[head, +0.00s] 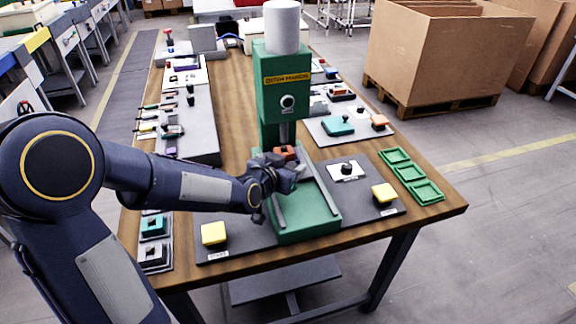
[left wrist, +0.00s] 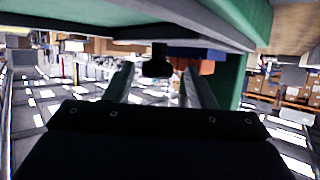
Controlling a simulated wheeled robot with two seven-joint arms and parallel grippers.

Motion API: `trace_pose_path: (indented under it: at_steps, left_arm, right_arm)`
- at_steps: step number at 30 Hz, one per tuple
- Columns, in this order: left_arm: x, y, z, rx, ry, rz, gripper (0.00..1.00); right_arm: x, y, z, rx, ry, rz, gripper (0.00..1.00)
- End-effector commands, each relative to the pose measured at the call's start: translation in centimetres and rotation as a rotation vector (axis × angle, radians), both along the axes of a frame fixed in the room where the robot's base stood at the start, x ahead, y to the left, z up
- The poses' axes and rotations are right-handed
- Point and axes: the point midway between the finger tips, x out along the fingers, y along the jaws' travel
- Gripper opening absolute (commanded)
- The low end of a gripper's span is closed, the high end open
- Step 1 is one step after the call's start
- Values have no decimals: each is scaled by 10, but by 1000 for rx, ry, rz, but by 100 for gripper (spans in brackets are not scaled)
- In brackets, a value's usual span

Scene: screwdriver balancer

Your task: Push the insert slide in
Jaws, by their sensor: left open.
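The green press (head: 281,100) stands on the table, with a grey ram hanging under its head. Its green base (head: 312,226) reaches toward me, with grey rails along both sides. A small orange-red piece (head: 284,152) sits beneath the ram; an orange part (left wrist: 207,67) also shows in the left wrist view. My left gripper (head: 293,174) is over the base, just in front of the orange piece, and hides part of the slide area. In the left wrist view its fingers (left wrist: 158,88) are apart, with a dark knob (left wrist: 157,66) between them. I cannot tell whether they touch it. My right gripper is out of view.
Yellow buttons stand left (head: 213,233) and right (head: 384,192) of the base on a dark mat. A black knob on a white plate (head: 346,170) is right of the base. Green trays (head: 411,175) lie at the right edge. Tools and parts cover the table's left side.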

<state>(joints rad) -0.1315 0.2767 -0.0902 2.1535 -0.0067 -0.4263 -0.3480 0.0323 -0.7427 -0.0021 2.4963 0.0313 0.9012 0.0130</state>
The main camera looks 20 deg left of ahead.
Motion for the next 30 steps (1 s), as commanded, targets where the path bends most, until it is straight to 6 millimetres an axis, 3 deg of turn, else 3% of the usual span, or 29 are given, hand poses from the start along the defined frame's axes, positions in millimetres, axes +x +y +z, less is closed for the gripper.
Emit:
trace_pose_path:
  at_steps: [5, 16, 30]
  left_arm:
    - [-12, 2, 7, -1, -3, 0, 50]
    - [-64, 13, 28, -1, -2, 1, 50]
    - [-71, 14, 30, 0, 0, 0, 50]
  right_arm:
    - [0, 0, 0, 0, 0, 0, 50]
    - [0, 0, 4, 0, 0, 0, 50]
    - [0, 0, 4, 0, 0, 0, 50]
